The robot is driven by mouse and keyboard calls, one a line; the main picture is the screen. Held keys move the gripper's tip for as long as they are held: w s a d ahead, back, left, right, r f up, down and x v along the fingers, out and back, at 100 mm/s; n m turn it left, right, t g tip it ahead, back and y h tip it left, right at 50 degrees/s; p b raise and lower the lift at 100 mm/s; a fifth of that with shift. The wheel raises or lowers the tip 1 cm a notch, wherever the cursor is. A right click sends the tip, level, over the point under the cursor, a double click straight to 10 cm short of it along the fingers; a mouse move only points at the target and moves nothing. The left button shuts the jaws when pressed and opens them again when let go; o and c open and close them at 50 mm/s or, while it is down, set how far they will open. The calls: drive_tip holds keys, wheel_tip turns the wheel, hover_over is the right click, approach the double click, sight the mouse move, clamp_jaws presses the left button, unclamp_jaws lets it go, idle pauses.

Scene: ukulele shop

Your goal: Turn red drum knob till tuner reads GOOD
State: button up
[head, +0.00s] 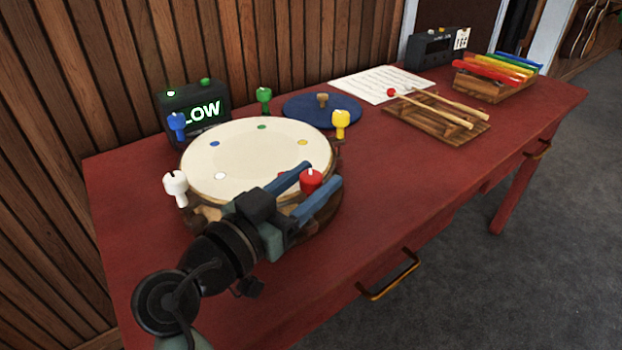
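The drum (250,152) with a cream head stands on the red table, with coloured knobs around its rim. The red knob (311,180) is at the near right side of the rim. My gripper (322,175) reaches in from the lower left, with one blue finger on each side of the red knob. The gap looks about as wide as the knob; whether the fingers touch it I cannot tell. The knob's lower part is hidden. The black tuner (180,112) behind the drum reads LOW in green; its left edge is partly covered by the blue knob (176,124).
White (176,186), green (264,97) and yellow (340,122) knobs stand up around the drum. A blue disc (345,110), sheet music (375,82), mallets on a wooden board (410,117) and a xylophone (490,88) lie farther right. The table's front right is clear.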

drive_tip(key=shift+o, duration=0.9)
drive_tip(key=p+v, duration=0.1)
drive_tip(key=v, duration=1.2)
drive_tip(key=shift+r, duration=0.1)
